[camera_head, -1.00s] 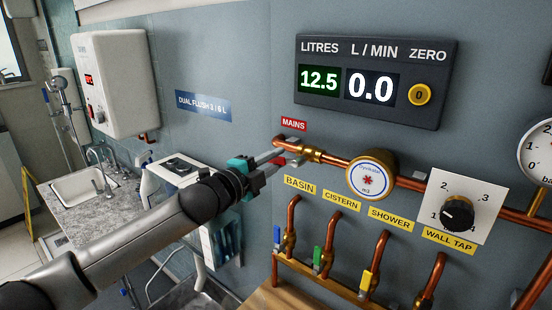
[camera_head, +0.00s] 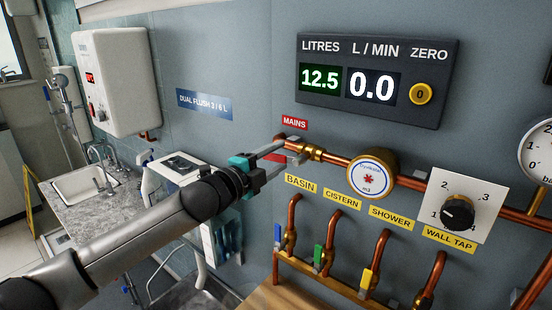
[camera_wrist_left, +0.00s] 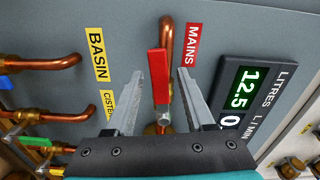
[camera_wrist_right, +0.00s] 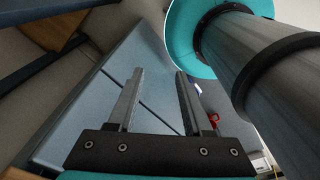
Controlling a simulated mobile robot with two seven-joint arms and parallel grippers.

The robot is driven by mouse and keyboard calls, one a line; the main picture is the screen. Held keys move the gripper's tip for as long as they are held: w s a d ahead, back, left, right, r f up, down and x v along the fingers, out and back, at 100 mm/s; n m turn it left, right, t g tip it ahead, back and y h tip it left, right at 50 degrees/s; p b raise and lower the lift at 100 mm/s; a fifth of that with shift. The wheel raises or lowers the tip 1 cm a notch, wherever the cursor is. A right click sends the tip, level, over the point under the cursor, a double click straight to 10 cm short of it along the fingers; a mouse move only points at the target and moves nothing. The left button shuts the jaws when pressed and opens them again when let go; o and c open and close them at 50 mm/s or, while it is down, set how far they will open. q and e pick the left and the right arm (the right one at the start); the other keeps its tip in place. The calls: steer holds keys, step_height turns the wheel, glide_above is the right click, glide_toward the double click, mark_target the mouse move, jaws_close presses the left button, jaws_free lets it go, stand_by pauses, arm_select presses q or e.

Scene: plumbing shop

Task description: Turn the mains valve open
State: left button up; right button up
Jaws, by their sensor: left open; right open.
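The mains valve is a brass body (camera_head: 312,152) on the copper pipe under the red MAINS label (camera_head: 294,123). Its red lever (camera_wrist_left: 159,78) shows in the left wrist view, lying along the copper pipe's bend. My left gripper (camera_head: 286,151) is open at the valve in the head view. In the left wrist view its fingers (camera_wrist_left: 160,88) stand on either side of the red lever, with gaps showing on both sides. My right gripper (camera_wrist_right: 156,88) is open and empty in the right wrist view, away from the pipework.
The meter panel (camera_head: 372,112) reads 12.5 litres and 0.0 L/min. A round brass meter (camera_head: 373,174) and a dial plate (camera_head: 454,205) sit right of the valve. Branch taps with blue (camera_head: 277,235), green (camera_head: 318,257) and yellow (camera_head: 366,279) levers are below.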

arm_select(q)
steer(key=b+v, duration=0.3)
steer(key=v, duration=1.2)
steer(key=shift+s+a, duration=0.1)
